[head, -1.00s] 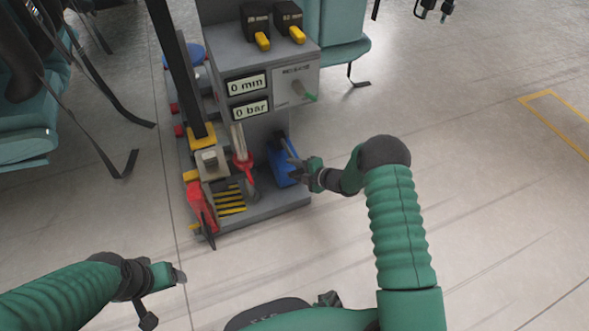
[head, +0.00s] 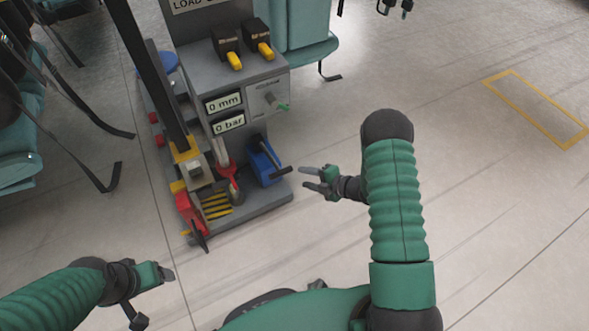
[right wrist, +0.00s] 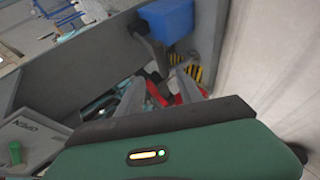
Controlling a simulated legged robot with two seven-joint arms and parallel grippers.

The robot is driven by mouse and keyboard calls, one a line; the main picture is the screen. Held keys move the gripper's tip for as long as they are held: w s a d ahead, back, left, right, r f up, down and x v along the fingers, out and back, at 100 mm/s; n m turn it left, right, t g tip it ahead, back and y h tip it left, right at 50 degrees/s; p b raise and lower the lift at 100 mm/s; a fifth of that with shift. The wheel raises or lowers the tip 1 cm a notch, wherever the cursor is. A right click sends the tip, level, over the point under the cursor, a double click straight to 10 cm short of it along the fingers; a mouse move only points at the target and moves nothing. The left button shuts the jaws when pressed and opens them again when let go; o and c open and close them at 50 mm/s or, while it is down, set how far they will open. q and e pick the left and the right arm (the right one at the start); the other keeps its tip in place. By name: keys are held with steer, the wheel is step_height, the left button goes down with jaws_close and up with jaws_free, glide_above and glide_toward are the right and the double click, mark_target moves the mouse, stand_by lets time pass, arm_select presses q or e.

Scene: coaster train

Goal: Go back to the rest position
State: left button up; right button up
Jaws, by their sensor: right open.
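My right gripper (head: 312,180) is open and empty in the head view, apart from the grey machine and just right of its blue block (head: 260,166), which has a dark lever. In the right wrist view its two grey fingers (right wrist: 155,98) are spread, with the blue block (right wrist: 168,20) beyond them. My left gripper (head: 165,274) is at the lower left of the head view, away from everything; its finger gap does not show clearly.
The grey machine (head: 247,88) bears two displays, yellow-handled levers (head: 265,50), a green-tipped knob (head: 283,107) and red-handled tools (head: 186,207). Teal seats (head: 300,35) with hanging straps stand behind and left. The floor to the right is clear, with a yellow outline (head: 535,108).

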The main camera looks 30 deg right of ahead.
steer(key=shift+s+d+r, duration=0.1)
steer(key=shift+s+d, duration=0.05)
steer(key=shift+s, duration=0.15)
